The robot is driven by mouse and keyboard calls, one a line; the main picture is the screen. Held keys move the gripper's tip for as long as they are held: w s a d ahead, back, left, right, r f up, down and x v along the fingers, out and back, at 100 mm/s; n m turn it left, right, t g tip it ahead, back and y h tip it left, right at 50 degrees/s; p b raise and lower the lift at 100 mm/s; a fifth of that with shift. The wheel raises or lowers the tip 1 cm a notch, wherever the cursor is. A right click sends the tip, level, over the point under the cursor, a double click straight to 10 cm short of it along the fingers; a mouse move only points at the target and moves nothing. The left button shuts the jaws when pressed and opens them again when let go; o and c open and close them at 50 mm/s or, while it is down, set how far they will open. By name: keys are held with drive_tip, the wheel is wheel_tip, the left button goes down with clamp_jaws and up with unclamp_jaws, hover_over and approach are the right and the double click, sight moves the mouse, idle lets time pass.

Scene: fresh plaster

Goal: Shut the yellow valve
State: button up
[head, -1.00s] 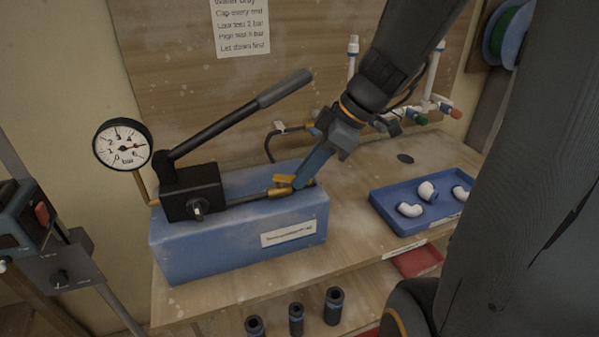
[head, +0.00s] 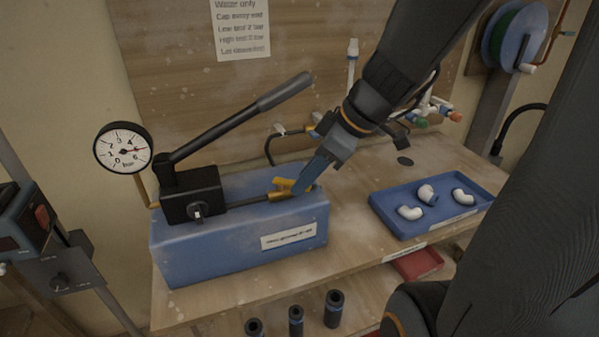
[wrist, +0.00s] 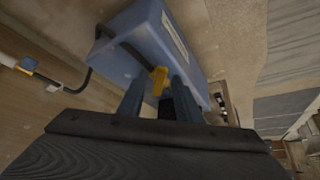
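The yellow valve (head: 283,184) sits on the brass fitting at the right end of the blue pump tank (head: 190,252). My gripper (head: 300,186) is right at the valve, its blue fingers pointing down to the left and partly hiding it. In the wrist view, the yellow valve handle (wrist: 158,78) shows between the tips of my gripper (wrist: 158,88). The fingers stand apart with a gap around the handle; I cannot tell whether either finger touches it. The black pump lever (head: 235,118) slants up to the right.
A round pressure gauge (head: 123,148) stands at the tank's left. A blue tray (head: 385,208) with white elbow fittings lies on the bench to the right. Several dark sockets (head: 296,318) stand low in front. A dark hose (head: 270,150) runs behind the valve.

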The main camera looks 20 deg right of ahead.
drive_tip(key=p+v, duration=0.6)
drive_tip(key=v, duration=0.5)
drive_tip(key=shift+r, duration=0.15)
